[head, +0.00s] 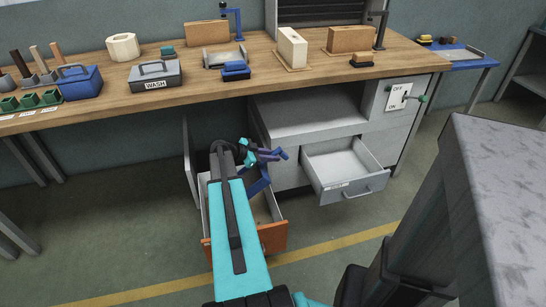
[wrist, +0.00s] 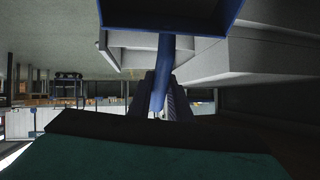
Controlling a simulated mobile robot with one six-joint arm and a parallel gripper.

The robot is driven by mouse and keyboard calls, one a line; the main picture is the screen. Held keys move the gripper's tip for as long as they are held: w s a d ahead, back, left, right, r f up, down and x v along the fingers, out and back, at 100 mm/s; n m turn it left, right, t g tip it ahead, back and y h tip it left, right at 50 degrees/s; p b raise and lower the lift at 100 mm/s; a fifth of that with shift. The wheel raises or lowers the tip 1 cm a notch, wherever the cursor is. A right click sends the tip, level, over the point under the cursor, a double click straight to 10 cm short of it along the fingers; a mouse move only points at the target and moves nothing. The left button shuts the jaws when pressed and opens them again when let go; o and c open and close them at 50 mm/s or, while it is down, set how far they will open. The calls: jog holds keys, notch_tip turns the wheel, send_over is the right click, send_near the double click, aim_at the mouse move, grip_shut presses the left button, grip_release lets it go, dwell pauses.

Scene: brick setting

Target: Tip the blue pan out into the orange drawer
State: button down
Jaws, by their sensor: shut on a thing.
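The orange drawer (head: 273,237) is pulled open low under the bench, its front facing me; my arm hides much of its inside. My gripper (head: 268,155) is above the drawer's far part. It is shut on the handle of the blue pan (head: 259,183), which shows as a narrow blue shape by the gripper, over the drawer. In the wrist view the pan (wrist: 170,14) fills the top middle, its handle running down between the fingers (wrist: 164,88). The pan looks tilted; I cannot tell whether anything is left in it.
A grey drawer (head: 346,184) stands open to the right, empty where visible. The wooden bench top (head: 190,75) above carries a grey WASH box (head: 155,75), a blue box (head: 79,82) and several blocks. An OFF/ON switch panel (head: 399,96) is at its right end. Floor is free in front.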

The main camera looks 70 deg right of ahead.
jog(key=w+a+r+g+h+b, duration=0.2)
jog(key=w+b, duration=0.4)
jog(key=b, duration=0.3)
jog(key=shift+a+r+n+g+h, duration=0.3)
jog(key=shift+a+r+g, duration=0.2)
jog(key=shift+a+r, duration=0.5)
dwell(3.1)
